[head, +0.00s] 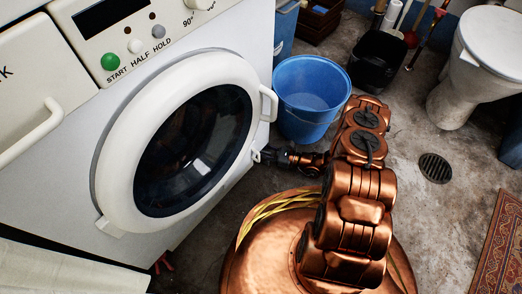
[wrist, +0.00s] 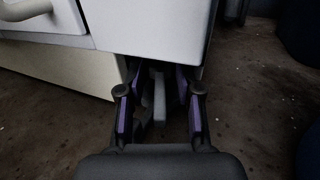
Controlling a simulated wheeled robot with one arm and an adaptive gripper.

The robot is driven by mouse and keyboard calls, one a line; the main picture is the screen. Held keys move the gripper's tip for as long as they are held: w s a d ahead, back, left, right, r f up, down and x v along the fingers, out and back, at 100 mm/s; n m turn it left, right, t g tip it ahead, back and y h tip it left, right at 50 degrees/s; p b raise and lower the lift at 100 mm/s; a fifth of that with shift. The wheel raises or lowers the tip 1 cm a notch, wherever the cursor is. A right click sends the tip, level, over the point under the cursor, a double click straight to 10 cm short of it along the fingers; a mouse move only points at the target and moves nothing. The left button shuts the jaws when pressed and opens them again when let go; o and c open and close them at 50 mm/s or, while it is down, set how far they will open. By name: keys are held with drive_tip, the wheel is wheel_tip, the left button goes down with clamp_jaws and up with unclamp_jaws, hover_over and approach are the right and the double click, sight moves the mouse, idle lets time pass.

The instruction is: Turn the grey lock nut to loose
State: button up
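My gripper (head: 268,155) is low at the right side of the white washing machine (head: 62,185), just below the round door's handle. In the wrist view, its two fingers (wrist: 158,105) stand apart. A light grey upright bar (wrist: 159,97) shows between them, below the machine's lower corner. It may be the grey lock nut, but its full shape is hidden and I cannot tell its setting. I cannot tell whether either finger touches it. A small pale piece (head: 256,157) also shows at the fingertips in the head view.
A blue bucket (head: 308,100) stands on the floor behind my arm, close to the machine. The machine's round door (head: 108,150) is shut, its handle (head: 269,103) just above my gripper. A floor drain (head: 435,168) and toilet (head: 470,85) are at the right.

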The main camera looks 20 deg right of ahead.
clamp_jaws()
